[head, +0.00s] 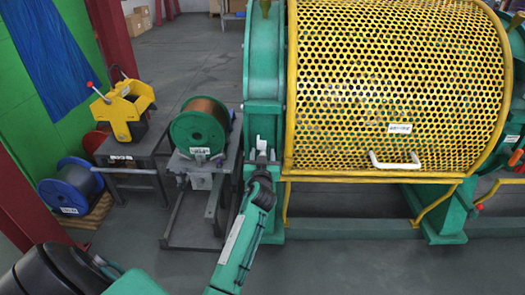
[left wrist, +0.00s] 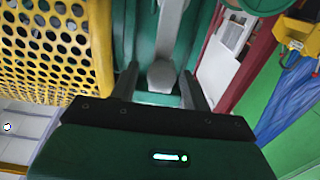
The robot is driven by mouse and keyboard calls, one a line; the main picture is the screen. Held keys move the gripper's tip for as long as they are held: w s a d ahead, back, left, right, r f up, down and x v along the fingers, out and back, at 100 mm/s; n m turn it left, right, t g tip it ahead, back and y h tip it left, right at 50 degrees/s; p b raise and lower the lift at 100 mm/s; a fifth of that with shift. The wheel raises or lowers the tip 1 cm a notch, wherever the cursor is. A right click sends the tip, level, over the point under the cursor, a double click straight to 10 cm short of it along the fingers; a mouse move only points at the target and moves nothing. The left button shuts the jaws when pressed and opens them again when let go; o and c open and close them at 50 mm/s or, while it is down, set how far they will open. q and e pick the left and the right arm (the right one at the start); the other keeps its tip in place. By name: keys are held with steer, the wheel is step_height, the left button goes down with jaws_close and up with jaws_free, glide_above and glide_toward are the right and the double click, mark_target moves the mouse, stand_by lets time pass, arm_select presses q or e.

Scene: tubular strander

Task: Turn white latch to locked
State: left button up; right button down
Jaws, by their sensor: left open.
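The white latch (head: 260,143) is on the green frame post at the left end of the yellow perforated guard. In the left wrist view the latch (left wrist: 161,73) is a pale grey-white bar with a rounded end. My left gripper (head: 262,156) is at the latch in the head view. In the left wrist view my left gripper (left wrist: 160,75) has its two dark fingers apart, one on each side of the latch's rounded end. Gaps show between fingers and latch; contact cannot be told. My right gripper is not in view.
The yellow perforated guard (head: 395,80) with a white handle (head: 395,163) stands right of the latch. A green spool (head: 198,128) on a metal stand is to the left. A yellow clamp device (head: 122,108) and a blue spool (head: 70,188) stand further left.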

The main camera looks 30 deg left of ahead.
arm_select(q)
jaws_close()
